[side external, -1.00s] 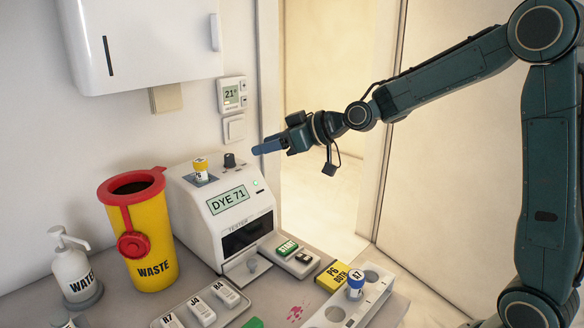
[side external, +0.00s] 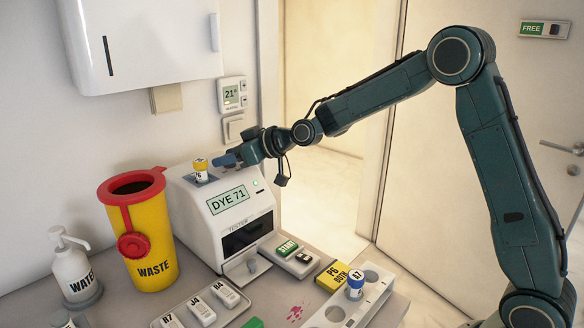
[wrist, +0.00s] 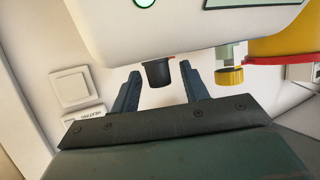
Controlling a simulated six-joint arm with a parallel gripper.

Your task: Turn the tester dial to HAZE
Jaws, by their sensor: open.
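The white tester (side external: 208,203) stands on the counter against the wall, its screen (side external: 228,200) reading DYE 71. The tester's black dial (wrist: 158,74) shows in the wrist view, between and just beyond my open fingers; a small red mark is by its base. In the side view the dial is hidden behind my gripper (side external: 232,157), which is at the tester's top right. In the wrist view my gripper (wrist: 160,88) has its fingers apart, one on each side of the dial, with nothing held. The HAZE marking cannot be read in either view.
A yellow-capped vial (side external: 201,169) stands in the tester's top, left of my gripper; its cap (wrist: 229,76) shows in the wrist view. A yellow waste bin (side external: 146,235) stands left. A wall switch (side external: 233,128) and thermostat (side external: 232,95) are behind. The rack (side external: 340,313) stands front right.

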